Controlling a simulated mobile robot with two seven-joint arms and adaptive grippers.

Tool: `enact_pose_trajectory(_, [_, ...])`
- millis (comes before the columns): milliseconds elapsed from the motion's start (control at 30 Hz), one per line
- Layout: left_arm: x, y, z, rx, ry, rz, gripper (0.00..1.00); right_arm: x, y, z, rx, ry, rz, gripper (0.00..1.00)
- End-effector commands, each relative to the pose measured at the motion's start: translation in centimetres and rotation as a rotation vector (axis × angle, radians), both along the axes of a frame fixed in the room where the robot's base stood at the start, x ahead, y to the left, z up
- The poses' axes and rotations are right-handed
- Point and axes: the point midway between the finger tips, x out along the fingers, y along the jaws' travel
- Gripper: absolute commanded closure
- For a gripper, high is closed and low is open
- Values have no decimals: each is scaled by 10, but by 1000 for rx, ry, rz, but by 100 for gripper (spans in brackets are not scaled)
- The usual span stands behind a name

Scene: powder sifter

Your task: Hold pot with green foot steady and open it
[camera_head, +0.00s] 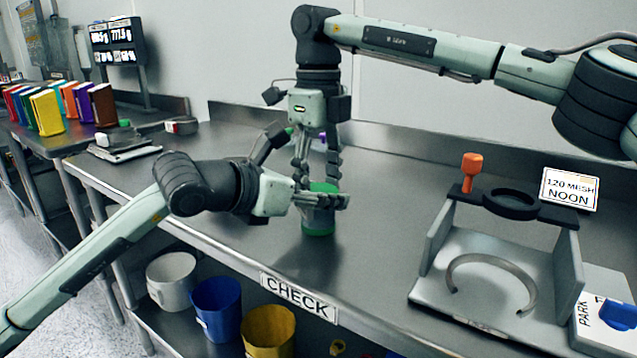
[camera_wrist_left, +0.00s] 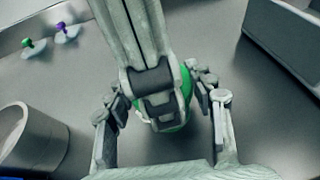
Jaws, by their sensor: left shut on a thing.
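The pot with the green foot (camera_head: 318,231) stands upright on the metal bench, with green also showing at its top. My left gripper (camera_head: 322,201) reaches in from the left, shut on the pot's side. In the left wrist view, my left fingers (camera_wrist_left: 163,108) lie on either side of the pot, whose green edge (camera_wrist_left: 186,85) shows behind my right gripper. My right gripper (camera_head: 317,174) points straight down over the pot's top. Its fingertips are at the top, partly hidden, and I cannot tell whether they grip it.
A metal stand (camera_head: 480,262) with a black ring and an orange-knobbed part (camera_head: 470,170) is on the right. Small green (camera_wrist_left: 32,46) and purple (camera_wrist_left: 66,33) knobbed pieces lie behind the pot. A grey cylinder (camera_wrist_left: 32,145) shows in the left wrist view. Bins sit below the bench.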

Motion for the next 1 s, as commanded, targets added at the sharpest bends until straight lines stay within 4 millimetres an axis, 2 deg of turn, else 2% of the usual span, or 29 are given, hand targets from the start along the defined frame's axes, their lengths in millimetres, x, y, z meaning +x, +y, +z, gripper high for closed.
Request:
enact_pose_trajectory(600, [0, 0, -1, 0, 3, 0, 100, 1, 0, 1, 3, -3, -4, 78])
enact_pose_trajectory(633, [0, 0, -1, 0, 3, 0, 100, 1, 0, 1, 3, -3, -4, 40])
enact_pose_trajectory(767, [0, 0, -1, 0, 3, 0, 100, 1, 0, 1, 2, -3, -3, 24])
enact_pose_trajectory(1000, [0, 0, -1, 0, 3, 0, 100, 0, 0, 0, 2, -1, -2, 23])
